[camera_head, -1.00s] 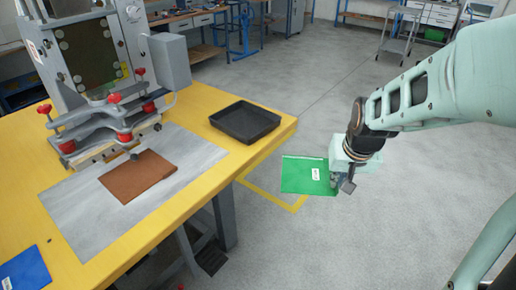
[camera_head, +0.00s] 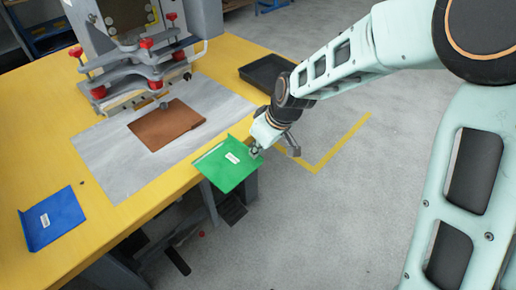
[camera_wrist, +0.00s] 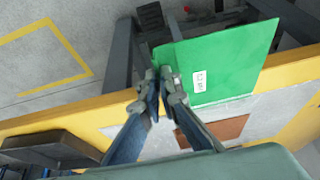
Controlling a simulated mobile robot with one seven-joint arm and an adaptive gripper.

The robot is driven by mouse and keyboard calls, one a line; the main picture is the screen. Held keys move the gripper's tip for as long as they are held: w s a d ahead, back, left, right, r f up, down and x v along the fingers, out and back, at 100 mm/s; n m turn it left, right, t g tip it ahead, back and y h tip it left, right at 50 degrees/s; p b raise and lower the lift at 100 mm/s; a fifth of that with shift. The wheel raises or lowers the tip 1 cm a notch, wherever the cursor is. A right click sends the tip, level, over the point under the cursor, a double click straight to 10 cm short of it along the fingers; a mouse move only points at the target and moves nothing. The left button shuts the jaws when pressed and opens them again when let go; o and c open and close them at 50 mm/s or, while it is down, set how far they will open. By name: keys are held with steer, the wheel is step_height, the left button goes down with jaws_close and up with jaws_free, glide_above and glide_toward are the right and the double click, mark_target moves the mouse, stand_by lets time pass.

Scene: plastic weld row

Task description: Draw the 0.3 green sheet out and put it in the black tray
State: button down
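My gripper (camera_head: 257,148) is shut on one corner of the green sheet (camera_head: 224,168), which has a white label. The sheet is held in the air at the table's right edge, in front of the grey mat. In the wrist view the fingers (camera_wrist: 163,82) pinch the sheet's edge, and the green sheet (camera_wrist: 225,62) extends to the right of them. The black tray (camera_head: 262,76) stands on the table's far right corner, partly hidden behind my arm.
A yellow table (camera_head: 60,133) bears a grey mat (camera_head: 105,165) with a brown sheet (camera_head: 168,124). A blue sheet (camera_head: 52,218) lies at the left. A press with red knobs (camera_head: 130,67) stands at the back. Open floor lies to the right.

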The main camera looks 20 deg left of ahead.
steer(key=s+d+p, duration=0.5)
steer(key=d, duration=0.7)
stand_by(0.5)
